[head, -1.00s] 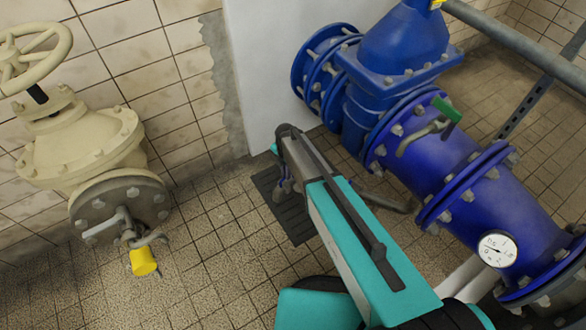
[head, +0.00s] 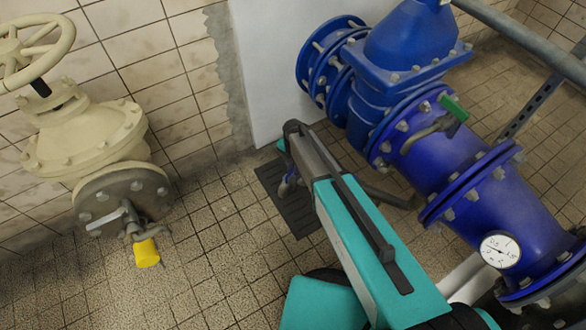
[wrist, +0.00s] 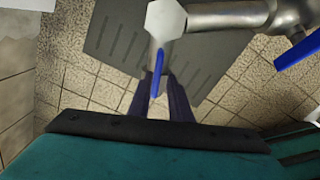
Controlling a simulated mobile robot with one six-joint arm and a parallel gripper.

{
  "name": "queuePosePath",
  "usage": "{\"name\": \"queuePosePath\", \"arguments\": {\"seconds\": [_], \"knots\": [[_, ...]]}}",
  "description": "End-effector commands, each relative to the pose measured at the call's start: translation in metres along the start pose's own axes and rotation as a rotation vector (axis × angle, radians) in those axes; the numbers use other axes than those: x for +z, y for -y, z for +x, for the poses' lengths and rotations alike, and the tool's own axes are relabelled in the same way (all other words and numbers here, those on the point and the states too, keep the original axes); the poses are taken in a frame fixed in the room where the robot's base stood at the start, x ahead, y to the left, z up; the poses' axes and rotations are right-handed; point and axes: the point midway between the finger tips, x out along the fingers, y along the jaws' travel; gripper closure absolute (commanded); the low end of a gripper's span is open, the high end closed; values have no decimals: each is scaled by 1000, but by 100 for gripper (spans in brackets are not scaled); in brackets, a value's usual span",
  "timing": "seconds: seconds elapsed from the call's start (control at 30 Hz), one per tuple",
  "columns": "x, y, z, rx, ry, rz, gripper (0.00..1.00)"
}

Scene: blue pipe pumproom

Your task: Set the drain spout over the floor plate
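The floor plate (head: 299,212) is a dark, slotted mat on the tiles, partly behind my arm in the head view. It also shows at the top of the wrist view (wrist: 112,42). The drain spout (wrist: 228,14) is a grey metal pipe with a hexagonal end and a blue tab hanging from it. In the head view, a grey pipe (head: 388,197) runs right from behind my arm. My gripper (wrist: 160,76) has two dark fingers, apart, with the blue tab between their tips. Contact cannot be told. In the head view my gripper (head: 288,182) is mostly hidden.
Large blue pipework (head: 420,140) with a gauge (head: 500,251) stands right of my arm. Tiled floor between is clear. A white panel (head: 275,70) stands behind.

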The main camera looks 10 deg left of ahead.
Motion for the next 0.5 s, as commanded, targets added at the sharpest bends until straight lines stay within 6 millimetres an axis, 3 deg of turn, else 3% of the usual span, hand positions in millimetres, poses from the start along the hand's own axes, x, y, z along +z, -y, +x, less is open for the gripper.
{"name": "queuePosePath", "arguments": {"seconds": [0.5], "knots": [[-3,-3,-6,5,-1,-1,72]]}}
